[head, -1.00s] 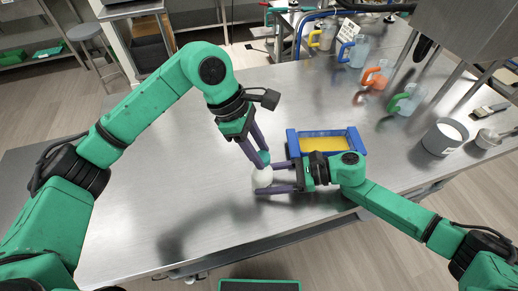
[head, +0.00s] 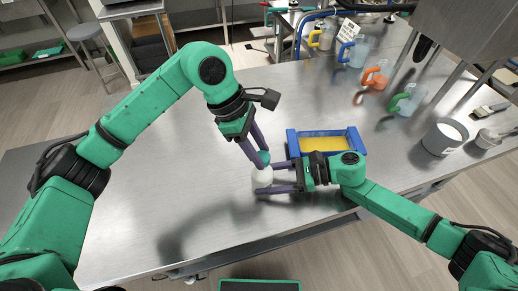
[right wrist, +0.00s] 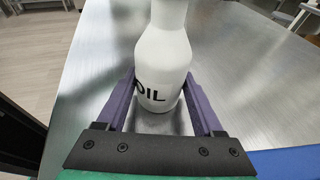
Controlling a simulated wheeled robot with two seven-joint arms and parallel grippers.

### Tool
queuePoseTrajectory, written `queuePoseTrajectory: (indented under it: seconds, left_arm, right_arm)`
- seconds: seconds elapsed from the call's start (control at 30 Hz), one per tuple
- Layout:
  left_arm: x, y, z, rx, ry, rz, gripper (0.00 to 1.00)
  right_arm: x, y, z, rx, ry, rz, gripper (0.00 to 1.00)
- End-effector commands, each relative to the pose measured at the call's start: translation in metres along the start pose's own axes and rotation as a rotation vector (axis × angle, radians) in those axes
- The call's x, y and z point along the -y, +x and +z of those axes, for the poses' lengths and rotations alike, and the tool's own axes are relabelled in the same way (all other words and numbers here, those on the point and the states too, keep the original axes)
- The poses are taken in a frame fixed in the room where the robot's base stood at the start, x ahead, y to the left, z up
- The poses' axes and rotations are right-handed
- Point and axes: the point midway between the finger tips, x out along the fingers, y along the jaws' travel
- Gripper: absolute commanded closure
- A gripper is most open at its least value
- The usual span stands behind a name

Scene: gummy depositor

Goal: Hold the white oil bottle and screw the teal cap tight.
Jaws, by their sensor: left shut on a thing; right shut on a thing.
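The white oil bottle (head: 262,178) stands upright on the steel table. The teal cap (head: 263,157) is at the bottle's top. My left gripper (head: 259,162) comes down from above and is shut on the cap. The seam between cap and bottle is too small to judge.
A blue tray (head: 293,143) with yellow content stands just behind my right gripper. The table's left part is clear.

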Motion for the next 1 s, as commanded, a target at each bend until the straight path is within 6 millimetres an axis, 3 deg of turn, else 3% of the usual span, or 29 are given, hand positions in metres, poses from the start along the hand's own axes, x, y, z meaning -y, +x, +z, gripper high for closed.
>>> queuePoseTrajectory:
  seconds: [0.07,0.27,0.37,0.67,1.0]
  left_arm:
    - [0.000,-0.003,0.001,0.000,0.001,0.001,1.00]
    - [-0.002,-0.045,0.019,-0.002,0.002,0.006,1.00]
    - [0.000,-0.051,0.022,-0.001,-0.001,0.001,1.00]
    - [0.000,-0.048,0.020,0.000,-0.001,-0.001,1.00]
    - [0.000,-0.011,0.005,0.001,-0.002,-0.002,1.00]
  right_arm:
    - [0.000,0.000,-0.001,-0.001,0.001,0.000,1.00]
    - [0.000,0.000,-0.001,-0.001,0.001,0.000,1.00]
    - [0.000,0.000,-0.001,-0.001,0.001,0.000,1.00]
    - [0.000,0.000,-0.001,-0.001,0.000,0.000,1.00]
    - [0.000,0.000,-0.001,-0.001,0.000,0.000,1.00]
